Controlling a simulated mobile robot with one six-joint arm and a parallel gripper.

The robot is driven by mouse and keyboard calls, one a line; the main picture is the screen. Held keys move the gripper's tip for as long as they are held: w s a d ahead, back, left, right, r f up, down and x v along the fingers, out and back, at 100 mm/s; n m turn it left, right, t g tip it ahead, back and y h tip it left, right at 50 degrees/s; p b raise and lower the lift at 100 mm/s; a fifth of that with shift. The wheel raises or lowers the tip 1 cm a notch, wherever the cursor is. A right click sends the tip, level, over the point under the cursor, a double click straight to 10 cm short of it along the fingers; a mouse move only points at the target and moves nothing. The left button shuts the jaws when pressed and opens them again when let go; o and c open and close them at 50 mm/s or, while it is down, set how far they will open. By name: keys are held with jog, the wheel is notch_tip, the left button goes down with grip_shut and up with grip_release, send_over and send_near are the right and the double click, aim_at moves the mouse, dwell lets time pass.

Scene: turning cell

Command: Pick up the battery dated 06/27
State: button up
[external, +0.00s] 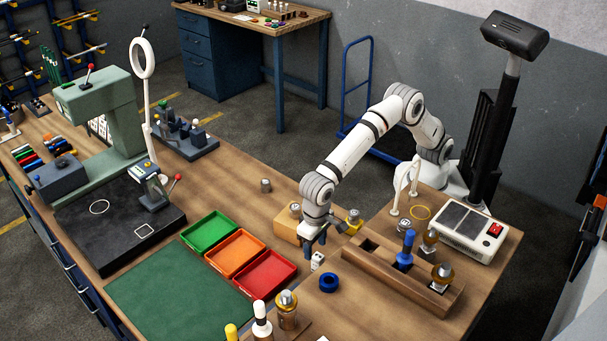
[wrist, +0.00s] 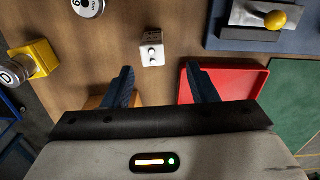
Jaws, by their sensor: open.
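A small white block-shaped battery (wrist: 152,50) with two round terminals stands on the wooden bench in the wrist view, just beyond my fingertips and roughly between their lines. A small white piece that looks like it shows below my gripper in the external view (external: 317,261). No date can be read on it in either view. My gripper (wrist: 160,74) is open and empty, with its two dark blue fingers apart. In the external view my gripper (external: 316,243) points down over the bench, close above the white piece, beside a wooden block (external: 284,230).
A red tray (wrist: 255,72) lies close to the right finger in the wrist view. A yellow block (wrist: 43,56) with a metal cylinder is at left.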

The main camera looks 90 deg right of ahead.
aim_at(318, 256)
jog(key=f, duration=0.2)
jog(key=f+p, duration=0.1)
jog(key=f, duration=0.1)
jog(key=s+f, duration=0.1)
jog(key=f, duration=0.1)
jog(key=shift+d+f+p, duration=0.2)
jog(key=shift+p, duration=0.15)
jog(key=shift+f, duration=0.6)
jog(key=shift+c, duration=0.5)
jog(key=c, duration=1)
jog(key=shift+r, duration=0.1)
